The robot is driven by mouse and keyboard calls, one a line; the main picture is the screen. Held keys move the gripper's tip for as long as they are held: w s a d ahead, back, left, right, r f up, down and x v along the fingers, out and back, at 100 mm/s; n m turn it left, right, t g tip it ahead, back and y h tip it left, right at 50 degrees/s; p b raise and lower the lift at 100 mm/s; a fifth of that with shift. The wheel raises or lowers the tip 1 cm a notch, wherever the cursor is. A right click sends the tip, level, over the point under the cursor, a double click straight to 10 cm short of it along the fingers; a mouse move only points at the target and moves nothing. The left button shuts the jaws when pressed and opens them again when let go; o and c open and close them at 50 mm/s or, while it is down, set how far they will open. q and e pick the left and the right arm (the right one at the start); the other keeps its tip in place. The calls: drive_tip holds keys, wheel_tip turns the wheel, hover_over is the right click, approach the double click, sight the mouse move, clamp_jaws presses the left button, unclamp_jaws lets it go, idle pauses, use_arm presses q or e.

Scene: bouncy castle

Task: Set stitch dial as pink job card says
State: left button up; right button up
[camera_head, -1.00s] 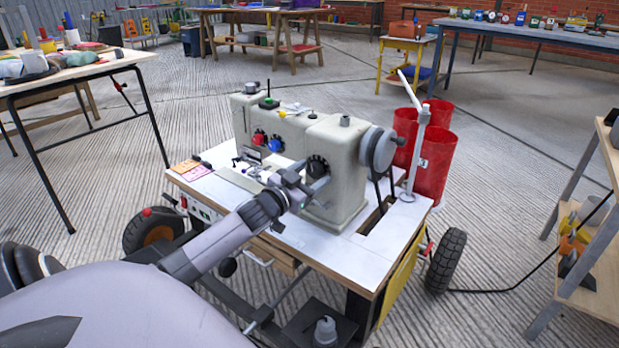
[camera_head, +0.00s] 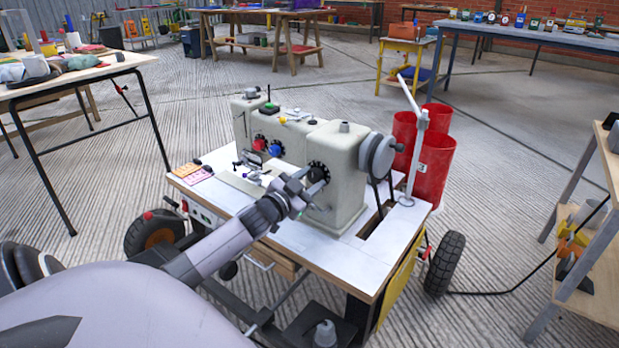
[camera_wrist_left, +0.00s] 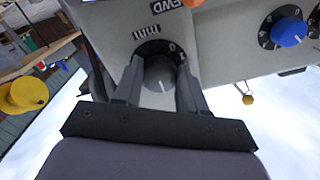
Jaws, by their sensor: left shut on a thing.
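The sewing machine (camera_head: 338,150) stands on a white-topped wheeled table. Its stitch dial (camera_head: 318,170) is a grey knob on a black ring marked with numbers. My left gripper (camera_head: 312,179) reaches the dial from the front. In the left wrist view, its fingers (camera_wrist_left: 158,80) are shut on either side of the stitch dial (camera_wrist_left: 159,74), whose white pointer line shows. Labels reading "mm" and "FWD" are beside it, upside down. The pink job card (camera_head: 200,176) lies at the table's left corner, beside an orange card (camera_head: 186,169); its writing is too small to read. My right gripper is out of view.
A blue dial (camera_head: 275,148) and a red dial (camera_head: 259,143) sit left of the stitch dial. The handwheel (camera_head: 379,154) and a thread stand (camera_head: 415,150) are at the right, before red bins (camera_head: 436,165). A shelf (camera_head: 590,235) stands far right.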

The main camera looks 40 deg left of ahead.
use_arm(q)
drive_tip(key=shift+r+m+p, duration=0.1)
drive_tip(key=shift+m+p, duration=0.2)
drive_tip(key=shift+m, duration=1.3)
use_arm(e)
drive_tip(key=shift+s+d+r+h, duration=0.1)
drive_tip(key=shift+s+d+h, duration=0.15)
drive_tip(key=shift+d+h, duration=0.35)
use_arm(q)
drive_tip(key=shift+p, duration=0.3)
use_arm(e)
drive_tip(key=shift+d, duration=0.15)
use_arm(q)
drive_tip(key=o, duration=1.1)
drive_tip(key=shift+c, duration=0.2)
